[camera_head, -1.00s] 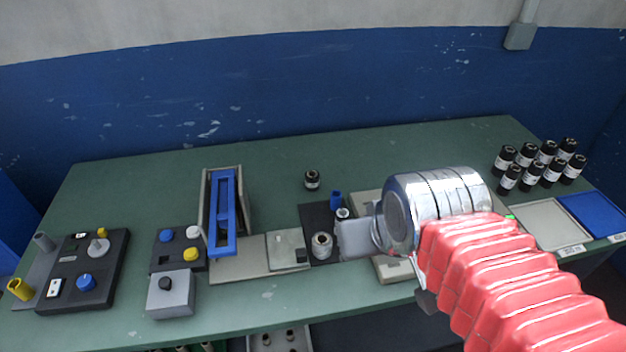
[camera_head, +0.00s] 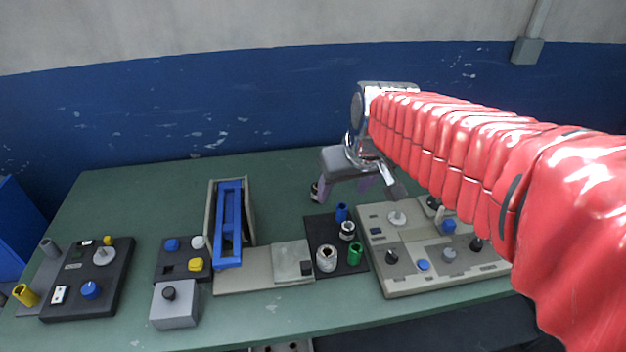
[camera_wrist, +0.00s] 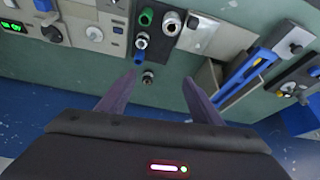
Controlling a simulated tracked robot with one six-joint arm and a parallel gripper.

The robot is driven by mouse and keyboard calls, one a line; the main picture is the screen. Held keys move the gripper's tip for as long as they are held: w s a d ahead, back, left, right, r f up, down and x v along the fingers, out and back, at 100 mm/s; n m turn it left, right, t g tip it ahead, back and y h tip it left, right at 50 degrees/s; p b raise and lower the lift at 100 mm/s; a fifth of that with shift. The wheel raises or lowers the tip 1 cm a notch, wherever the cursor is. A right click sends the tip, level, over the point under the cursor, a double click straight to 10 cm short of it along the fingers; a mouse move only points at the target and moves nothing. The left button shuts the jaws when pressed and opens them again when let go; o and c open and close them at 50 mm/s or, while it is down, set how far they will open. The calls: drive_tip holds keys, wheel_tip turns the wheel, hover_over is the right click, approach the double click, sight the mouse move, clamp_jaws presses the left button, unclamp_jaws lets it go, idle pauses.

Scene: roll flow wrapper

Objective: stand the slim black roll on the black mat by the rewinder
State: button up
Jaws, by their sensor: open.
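The slim black roll (camera_head: 315,189), with a pale band, stands on the green table behind the black mat, partly hidden by a finger in the head view. In the wrist view the roll (camera_wrist: 148,77) shows between the fingertips, closer to the left one. My gripper (camera_head: 345,188) is open and empty, pointing down near the roll; its fingers (camera_wrist: 160,77) also show in the wrist view. I cannot tell its height above the table. The black mat (camera_head: 321,231) holds a blue tube (camera_head: 341,212), a green tube (camera_head: 355,254) and two pale-topped rolls (camera_head: 326,259).
A beige panel (camera_head: 408,278) with knobs lies right of the mat. A beige machine with a blue frame (camera_head: 229,222) stands to the left. Black control boxes (camera_head: 90,281) sit further left. The table behind the blue frame is clear.

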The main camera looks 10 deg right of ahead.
drive_tip(key=w+d+f, duration=0.1)
drive_tip(key=w+f, duration=0.5)
drive_tip(key=w, duration=0.5)
drive_tip(key=w+d+f+n, duration=0.1)
drive_tip(key=w+f, duration=0.6)
drive_tip(key=w, duration=0.4)
drive_tip(key=shift+n+g+y, duration=0.3)
drive_tip(key=shift+g, duration=0.1)
drive_tip(key=shift+w, duration=0.1)
drive_tip(key=shift+x, duration=4.25)
drive_tip(key=shift+w, duration=0.1)
drive_tip(key=shift+x, duration=2.55)
drive_tip(key=shift+a, duration=0.1)
drive_tip(key=shift+c, duration=0.3)
